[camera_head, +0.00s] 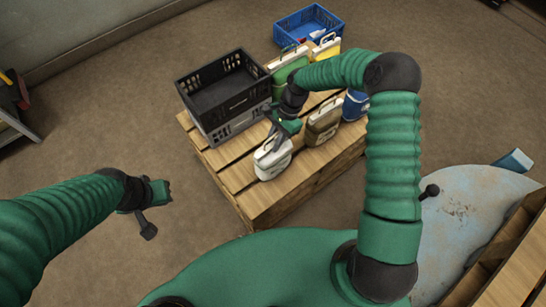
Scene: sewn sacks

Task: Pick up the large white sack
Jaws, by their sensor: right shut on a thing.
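The white sack (271,164) stands near the front corner of the wooden pallet and has a handle at its top. My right gripper (276,138) comes down from above and is shut on the top of the white sack. The sack looks upright and on or just over the boards; I cannot tell which. The fingertips are partly hidden by the hand. My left gripper (152,206) hangs over the bare floor, left of the pallet and away from the sack. I cannot make out its jaw opening.
The wooden pallet (237,179) also bears a black crate on a grey one (238,124), a brown sack (323,122), a green sack (288,66), a yellow sack (327,49) and a blue item (355,105). A blue crate (297,22) stands behind.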

